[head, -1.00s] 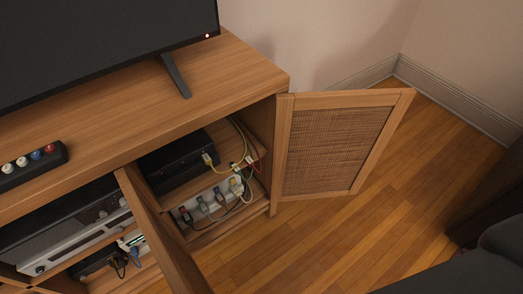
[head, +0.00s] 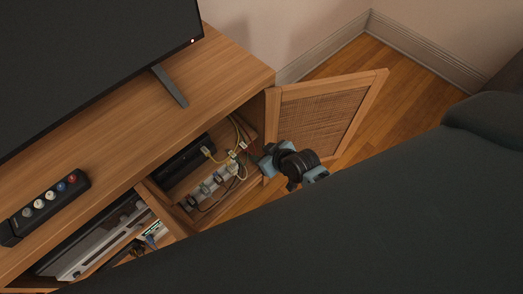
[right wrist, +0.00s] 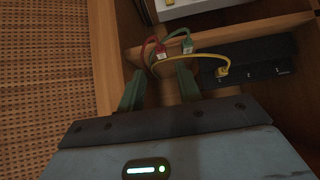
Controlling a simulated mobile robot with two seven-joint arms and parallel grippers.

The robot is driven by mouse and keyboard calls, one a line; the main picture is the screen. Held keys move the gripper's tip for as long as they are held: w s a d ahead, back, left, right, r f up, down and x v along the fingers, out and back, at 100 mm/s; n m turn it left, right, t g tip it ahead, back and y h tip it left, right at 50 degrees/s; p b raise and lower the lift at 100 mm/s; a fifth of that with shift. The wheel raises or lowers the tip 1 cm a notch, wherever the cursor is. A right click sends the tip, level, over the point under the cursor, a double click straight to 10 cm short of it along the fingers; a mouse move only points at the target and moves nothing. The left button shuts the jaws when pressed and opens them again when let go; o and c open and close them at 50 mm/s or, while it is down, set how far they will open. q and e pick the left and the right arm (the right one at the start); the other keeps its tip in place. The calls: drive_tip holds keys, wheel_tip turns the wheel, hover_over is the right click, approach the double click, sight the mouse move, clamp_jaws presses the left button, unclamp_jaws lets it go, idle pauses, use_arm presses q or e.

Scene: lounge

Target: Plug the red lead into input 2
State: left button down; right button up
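The red lead (right wrist: 147,48) loops near the shelf edge in the right wrist view, its plug with a pale tag (right wrist: 160,50) hanging just beyond my fingertips. My right gripper (right wrist: 158,78) is open, its two green fingers apart with nothing between them. The black box (right wrist: 262,52) on the shelf has a row of sockets, with a yellow lead (right wrist: 217,57) plugged in; I cannot read which is input 2. In the head view the box (head: 183,163) is in the cabinet's right compartment, and my right gripper (head: 268,160) is at its opening. My left gripper is not in view.
A green lead (right wrist: 180,34) hangs close beside the red one. A power strip (head: 212,185) with several plugs lies below the box.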

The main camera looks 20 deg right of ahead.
sight(248, 150)
drive_tip(key=b+x, duration=0.4)
drive_tip(key=shift+w+a+f, duration=0.1)
drive_tip(key=shift+f, duration=0.2)
drive_tip(key=shift+b+x, duration=1)
drive_tip(key=shift+b, duration=0.2)
drive_tip(key=shift+b+x, duration=1.1)
drive_tip(key=shift+x, duration=0.55)
drive_tip(key=shift+w+r, duration=0.15)
drive_tip(key=shift+c, duration=0.4)
